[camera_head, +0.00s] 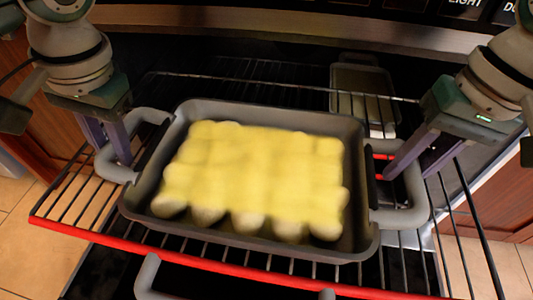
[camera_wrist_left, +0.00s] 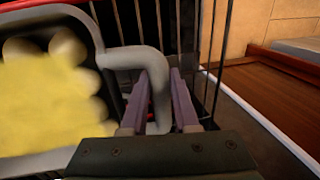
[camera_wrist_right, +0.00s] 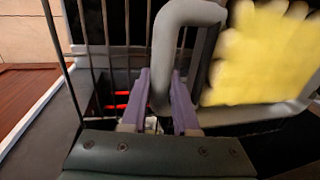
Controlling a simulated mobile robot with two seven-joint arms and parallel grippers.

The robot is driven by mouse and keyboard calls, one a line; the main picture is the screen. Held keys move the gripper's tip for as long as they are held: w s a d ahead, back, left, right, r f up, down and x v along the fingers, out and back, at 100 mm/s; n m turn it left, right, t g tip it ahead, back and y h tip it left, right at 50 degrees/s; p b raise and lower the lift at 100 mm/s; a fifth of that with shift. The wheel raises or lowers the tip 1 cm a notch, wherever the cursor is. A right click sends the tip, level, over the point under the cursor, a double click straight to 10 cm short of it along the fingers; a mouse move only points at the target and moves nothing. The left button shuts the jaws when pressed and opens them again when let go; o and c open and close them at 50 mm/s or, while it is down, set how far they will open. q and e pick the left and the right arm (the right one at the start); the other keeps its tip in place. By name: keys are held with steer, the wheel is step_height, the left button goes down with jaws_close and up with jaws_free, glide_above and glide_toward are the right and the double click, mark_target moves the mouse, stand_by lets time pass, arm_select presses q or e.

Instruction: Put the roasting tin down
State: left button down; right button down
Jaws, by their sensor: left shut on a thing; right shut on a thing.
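The grey roasting tin (camera_head: 300,246) holds several round pale pieces under a yellow topping (camera_head: 255,170). It is over the oven's wire rack (camera_head: 80,205), level or nearly so; I cannot tell whether its base touches the wires. My left gripper (camera_head: 118,150) is shut on the tin's left handle (camera_head: 107,163), with the fingers on either side of it in the left wrist view (camera_wrist_left: 158,105). My right gripper (camera_head: 392,172) is shut on the tin's right handle (camera_head: 415,190), which also shows between the fingers in the right wrist view (camera_wrist_right: 160,80).
The rack has a red front bar (camera_head: 190,258) and sticks out of the dark oven. A smaller grey dish (camera_head: 362,78) sits behind the tin at the right. Red heating elements (camera_head: 383,157) glow below the rack. A grey handle (camera_head: 148,275) shows at the front. Wooden cabinets flank both sides.

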arm_select(q)
steer(key=shift+w+f+b, duration=0.1)
steer(key=shift+f+b, duration=0.45)
steer(key=shift+f, duration=0.15)
arm_select(e)
steer(key=shift+f, duration=0.7)
arm_select(q)
steer(key=c, duration=0.7)
jaws_free()
steer(key=shift+r, duration=0.15)
arm_select(e)
steer(key=c, duration=0.7)
jaws_free()
steer(key=shift+r, duration=0.1)
